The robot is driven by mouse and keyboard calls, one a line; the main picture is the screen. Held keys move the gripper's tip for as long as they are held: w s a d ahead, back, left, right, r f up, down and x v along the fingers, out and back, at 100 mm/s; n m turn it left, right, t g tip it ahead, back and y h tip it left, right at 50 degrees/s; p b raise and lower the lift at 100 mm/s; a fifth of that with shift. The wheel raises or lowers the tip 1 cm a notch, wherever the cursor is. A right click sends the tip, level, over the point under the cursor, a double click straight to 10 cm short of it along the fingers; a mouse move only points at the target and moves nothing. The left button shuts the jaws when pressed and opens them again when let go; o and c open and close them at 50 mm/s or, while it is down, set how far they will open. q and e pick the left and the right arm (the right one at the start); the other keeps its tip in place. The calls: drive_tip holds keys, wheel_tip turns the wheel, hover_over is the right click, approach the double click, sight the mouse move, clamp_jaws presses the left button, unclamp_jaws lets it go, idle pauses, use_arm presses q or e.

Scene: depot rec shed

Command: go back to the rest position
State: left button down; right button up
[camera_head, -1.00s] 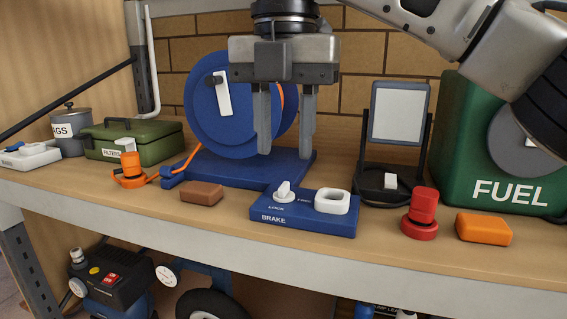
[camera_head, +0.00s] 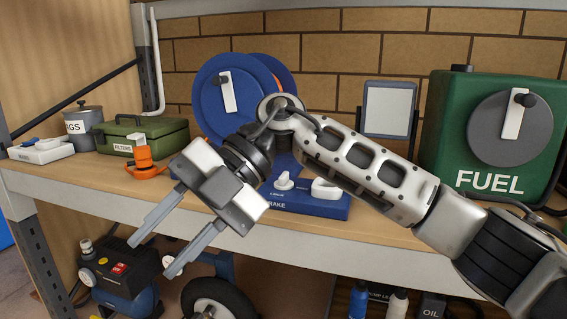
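My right gripper (camera_head: 153,251) hangs in front of the shelf edge, pointing down and to the left. Its two fingers are apart with nothing between them. My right arm reaches in from the lower right and crosses in front of the blue brake panel (camera_head: 318,207), hiding part of it. The blue hose reel (camera_head: 212,97) with its white crank stands behind the arm, also partly hidden. My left gripper does not show.
The wooden shelf carries a green FUEL can (camera_head: 490,183), a framed panel (camera_head: 388,108), a green FILTERS box (camera_head: 165,134), an orange fitting (camera_head: 144,160), a lidded pot (camera_head: 82,126) and a white switch box (camera_head: 42,151). A compressor (camera_head: 120,268) and bottles stand below.

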drive_tip(key=w+d+f+m+t+y+p, duration=0.1)
drive_tip(key=w+d+m+t+y, duration=0.15)
drive_tip(key=m+t+y, duration=0.6)
drive_tip(key=w+d+f+m+t+y, duration=0.1)
drive_tip(key=w+d+m+t+y, duration=0.15)
drive_tip(key=m+t+y, duration=0.55)
drive_tip(key=w+d+f+m+t+h, duration=0.3)
drive_tip(key=d+f+m+t+h, duration=0.7)
drive_tip(key=f+m+h, duration=0.5)
drive_tip(key=s+d+f+m+g+h, duration=0.2)
drive_tip(key=s+d+f+g+h, duration=0.1)
drive_tip(key=s+f, duration=0.4)
drive_tip(key=s+d+f+m+g+h+p, duration=0.1)
drive_tip(key=s+d+f+m+g+h, duration=0.1)
drive_tip(key=s+d+f+g, duration=0.3)
drive_tip(key=s+d+f+h, duration=0.1)
drive_tip(key=s+d+f, duration=0.2)
drive_tip(key=f, duration=0.3)
drive_tip(key=shift+s+d+f+h, duration=0.15)
drive_tip(key=shift+s+f+h, duration=0.15)
drive_tip(key=shift+f+h, duration=0.1)
